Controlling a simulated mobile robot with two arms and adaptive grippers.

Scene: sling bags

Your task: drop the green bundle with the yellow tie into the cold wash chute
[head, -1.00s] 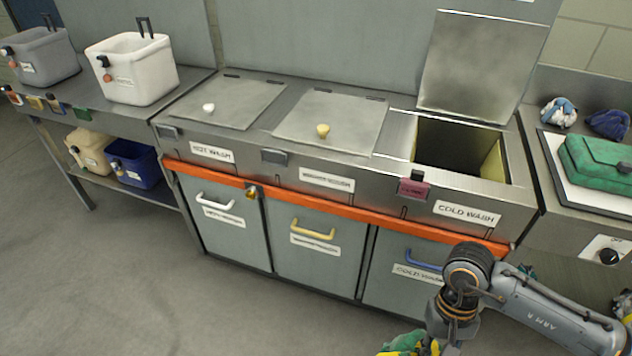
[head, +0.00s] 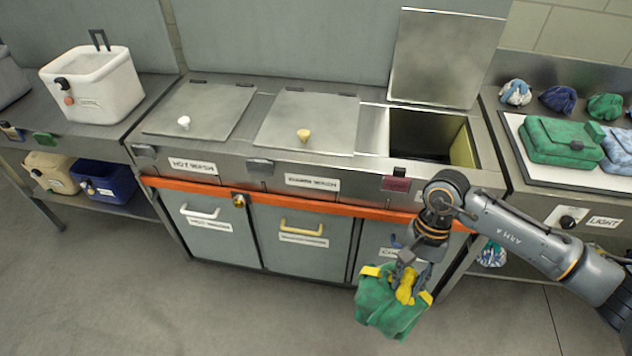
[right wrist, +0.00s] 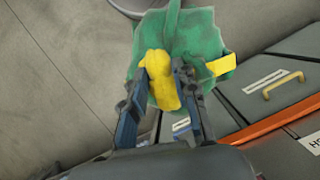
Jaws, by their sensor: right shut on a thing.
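The green bundle with the yellow tie (head: 388,308) hangs from my right gripper (head: 405,278), in front of the cabinets and below the counter top. The right wrist view shows the bundle (right wrist: 205,38) beyond the right gripper's fingers (right wrist: 160,85), which are shut on its yellow knot. The cold wash chute (head: 425,140) is the rightmost opening in the counter. Its lid (head: 447,55) stands open, and a dark cavity shows inside. The chute's front label is mostly hidden behind my right arm. My left gripper is not in view.
Two closed lids (head: 200,110) (head: 306,122) lie left of the chute. An orange rail (head: 300,200) runs along the cabinet fronts. A tray (head: 520,150) with green and blue folded bags is at right, with several small bundles behind. A white bin (head: 95,85) stands at left.

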